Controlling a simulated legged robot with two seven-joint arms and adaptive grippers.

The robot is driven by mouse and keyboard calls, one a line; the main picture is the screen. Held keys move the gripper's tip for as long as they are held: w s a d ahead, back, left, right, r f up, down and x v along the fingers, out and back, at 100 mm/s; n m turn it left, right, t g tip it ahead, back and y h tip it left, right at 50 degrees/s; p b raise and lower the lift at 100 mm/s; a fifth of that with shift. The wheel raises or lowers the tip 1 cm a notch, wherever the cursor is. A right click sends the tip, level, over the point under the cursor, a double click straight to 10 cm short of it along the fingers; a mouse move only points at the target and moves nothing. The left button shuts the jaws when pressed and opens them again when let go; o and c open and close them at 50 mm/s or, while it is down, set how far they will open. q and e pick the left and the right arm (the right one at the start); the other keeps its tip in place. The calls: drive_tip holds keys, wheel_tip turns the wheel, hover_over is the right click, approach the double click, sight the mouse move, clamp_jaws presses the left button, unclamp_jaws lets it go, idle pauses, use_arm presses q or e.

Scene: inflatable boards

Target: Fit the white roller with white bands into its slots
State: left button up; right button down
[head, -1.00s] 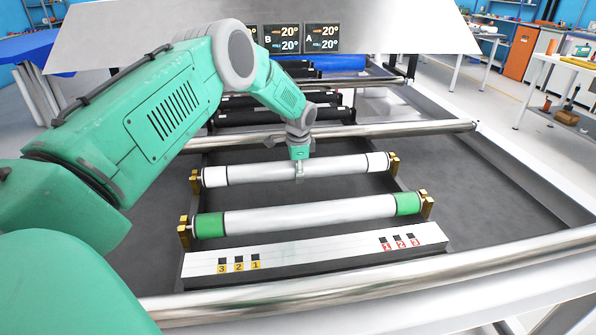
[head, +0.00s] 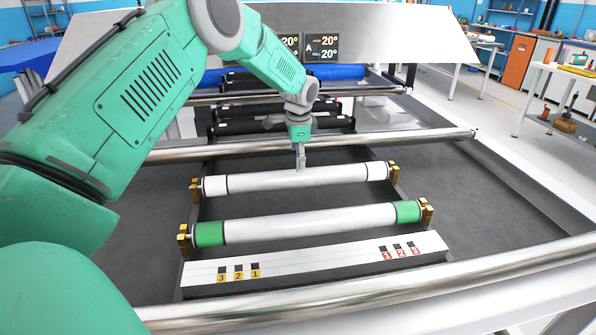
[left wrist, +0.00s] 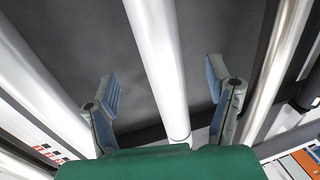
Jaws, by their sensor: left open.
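The white roller with white bands (head: 260,182) lies across the frame. Its left end meets a brass bracket (head: 196,190) and its right end meets another (head: 393,172); the picture is too small to show how deep the ends sit. My left gripper (head: 300,168) is above the roller's middle, pointing down. In the left wrist view the fingers of my left gripper (left wrist: 163,88) are spread wide, and the roller (left wrist: 155,45) runs between them without visible contact. My right gripper is not in view.
A white roller with green bands (head: 310,222) lies nearer, between its own brass brackets. In front is a white strip with numbered marks (head: 320,262). A shiny metal bar (head: 420,135) crosses behind, and black rollers (head: 240,127) lie beyond it.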

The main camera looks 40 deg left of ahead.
use_arm(q)
drive_tip(key=shift+s+d+r, duration=0.15)
drive_tip(key=shift+r, duration=1.15)
